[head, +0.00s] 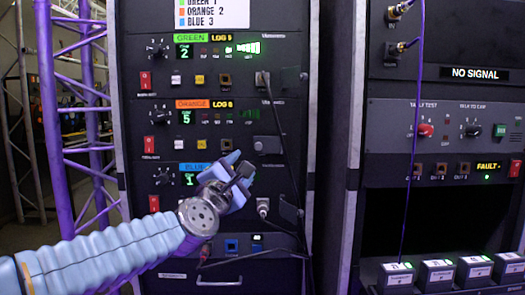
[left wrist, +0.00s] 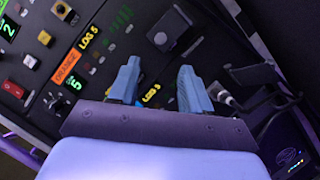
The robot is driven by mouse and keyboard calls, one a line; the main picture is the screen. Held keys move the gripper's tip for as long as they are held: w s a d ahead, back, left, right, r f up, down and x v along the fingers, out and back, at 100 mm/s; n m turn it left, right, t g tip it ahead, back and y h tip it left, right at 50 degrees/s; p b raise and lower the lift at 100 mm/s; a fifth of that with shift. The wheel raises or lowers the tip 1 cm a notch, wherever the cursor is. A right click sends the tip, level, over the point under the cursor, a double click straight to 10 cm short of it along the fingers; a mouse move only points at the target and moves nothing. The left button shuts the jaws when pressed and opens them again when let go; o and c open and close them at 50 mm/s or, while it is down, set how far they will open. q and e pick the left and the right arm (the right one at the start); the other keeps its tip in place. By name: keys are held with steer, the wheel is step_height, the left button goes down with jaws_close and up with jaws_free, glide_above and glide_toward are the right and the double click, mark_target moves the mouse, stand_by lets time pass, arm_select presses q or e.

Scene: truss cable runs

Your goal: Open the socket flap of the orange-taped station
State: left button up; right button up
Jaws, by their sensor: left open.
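The orange-taped station is the middle row of the black rack, with its orange label (head: 189,104) beside a green display reading 5. The orange label also shows in the left wrist view (left wrist: 65,73). Its socket flap (head: 268,145) is a dark plate at the right end of the row and looks closed. It appears as a dark raised square in the left wrist view (left wrist: 178,27). My left gripper (head: 242,168) is open and empty, in front of the blue row, left of and below the flap in the picture. Its fingers (left wrist: 159,76) look apart from the flap.
Above, the green row has a cable plugged into its socket (head: 262,78). Below, the blue row has a plugged connector (head: 263,206) with a cable. A black cable hangs down right of the orange flap. A second rack (head: 445,120) stands to the right; a purple truss (head: 50,110) stands left.

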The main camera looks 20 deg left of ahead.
mark_target(258, 148)
arm_select(q)
steer(key=p+x, duration=0.3)
steer(key=x, duration=0.8)
steer(key=shift+w, duration=0.2)
jaws_close()
